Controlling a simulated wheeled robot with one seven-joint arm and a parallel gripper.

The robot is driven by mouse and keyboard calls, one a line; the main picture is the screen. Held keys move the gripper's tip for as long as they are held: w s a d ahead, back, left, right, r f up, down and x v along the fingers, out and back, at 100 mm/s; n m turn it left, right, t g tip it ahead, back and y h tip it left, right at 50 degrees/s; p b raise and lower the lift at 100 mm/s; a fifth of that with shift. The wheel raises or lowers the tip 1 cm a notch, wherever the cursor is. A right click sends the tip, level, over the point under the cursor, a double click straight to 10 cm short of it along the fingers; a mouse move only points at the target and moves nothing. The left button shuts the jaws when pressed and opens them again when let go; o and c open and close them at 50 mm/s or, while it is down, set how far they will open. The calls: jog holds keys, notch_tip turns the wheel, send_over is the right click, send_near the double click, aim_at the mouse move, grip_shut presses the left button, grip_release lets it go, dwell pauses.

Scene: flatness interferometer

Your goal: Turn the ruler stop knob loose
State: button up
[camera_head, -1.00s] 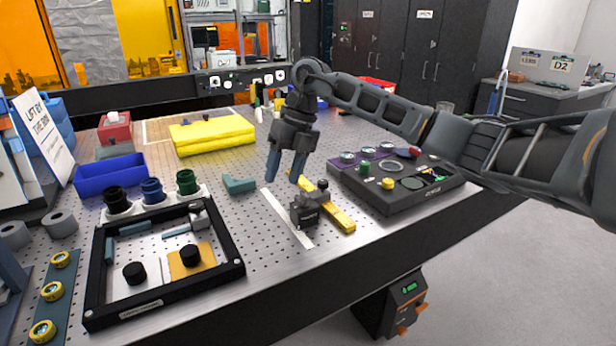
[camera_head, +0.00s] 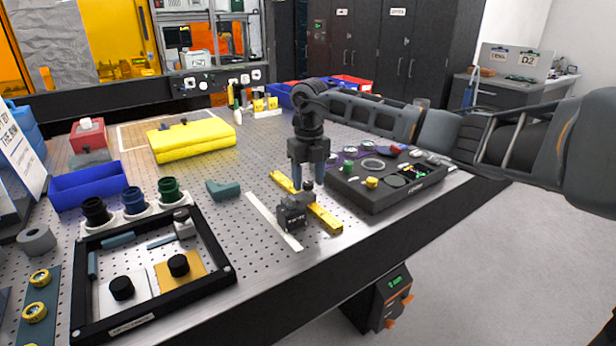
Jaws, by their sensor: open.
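The ruler stop is a small black block (camera_head: 291,213) that sits by a yellow ruler bar (camera_head: 323,215) on the perforated table. A small dark knob (camera_head: 307,187) stands on the block's far right side. A silver strip (camera_head: 270,218) lies on the table just left of the block. My gripper (camera_head: 308,180) points straight down over the knob. Its blue-grey fingers are open, one on each side of the knob as seen from here. I cannot tell whether they touch it.
A dark tray of optics (camera_head: 385,200) stands close on the right of my gripper. A black frame with two black knobs (camera_head: 228,272) is at the front left. A teal angle piece (camera_head: 223,190) lies to the left.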

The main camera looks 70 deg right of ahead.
jog(key=shift+f, duration=0.1)
grip_shut()
dwell(0.5)
